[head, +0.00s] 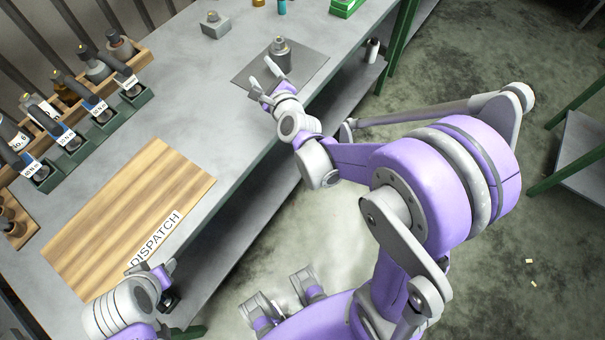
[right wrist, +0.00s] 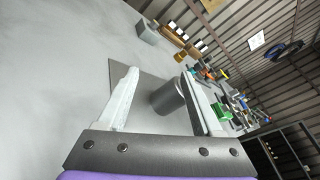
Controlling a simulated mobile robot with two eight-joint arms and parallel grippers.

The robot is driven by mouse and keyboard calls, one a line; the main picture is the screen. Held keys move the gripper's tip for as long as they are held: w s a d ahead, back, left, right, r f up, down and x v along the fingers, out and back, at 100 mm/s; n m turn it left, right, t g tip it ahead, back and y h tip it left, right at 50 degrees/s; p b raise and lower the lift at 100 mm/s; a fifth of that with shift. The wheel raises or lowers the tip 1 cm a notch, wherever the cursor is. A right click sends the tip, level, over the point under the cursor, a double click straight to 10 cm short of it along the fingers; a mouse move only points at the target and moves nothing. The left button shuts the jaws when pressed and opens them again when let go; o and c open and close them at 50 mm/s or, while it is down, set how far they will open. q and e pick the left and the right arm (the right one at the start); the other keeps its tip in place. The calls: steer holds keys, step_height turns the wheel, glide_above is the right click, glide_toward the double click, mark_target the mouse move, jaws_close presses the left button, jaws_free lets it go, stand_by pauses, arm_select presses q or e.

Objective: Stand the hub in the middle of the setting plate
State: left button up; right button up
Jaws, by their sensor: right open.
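The hub (head: 281,58), a grey cylinder with a narrower top, stands upright near the middle of the dark grey setting plate (head: 312,62) in the head view. In the right wrist view the hub (right wrist: 165,98) shows between the finger lines, closer to the right finger, and the plate (right wrist: 119,76) lies behind the fingers. My right gripper (head: 259,69) is open and empty, beside the hub on its near left side; its spread fingers (right wrist: 160,72) show no contact with it. My left gripper (head: 168,284) is low at the table's front edge, its jaws unclear.
A wooden board marked DISPATCH (head: 128,215) lies on the near bench. Racks of labelled tools (head: 85,115) line the back left. A grey block (head: 215,26) and a green box (head: 346,6) stand beyond the plate. Bare bench lies between board and plate.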

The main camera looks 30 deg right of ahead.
steer(key=s+a+n+g+y, duration=0.3)
steer(key=s+a+n, duration=0.35)
steer(key=n, duration=0.35)
steer(key=s+f+n+g, duration=0.3)
steer(key=s+n+g, duration=0.1)
steer(key=s+n, duration=0.5)
steer(key=s+f+n+g+h, duration=0.1)
steer(key=s+f+n+g, duration=0.2)
steer(key=s+n, duration=0.7)
steer(key=s+f, duration=0.1)
steer(key=s, duration=0.3)
steer(key=shift+f+n+g, duration=0.25)
steer(key=shift+n+g, duration=0.05)
steer(key=shift+g, duration=0.1)
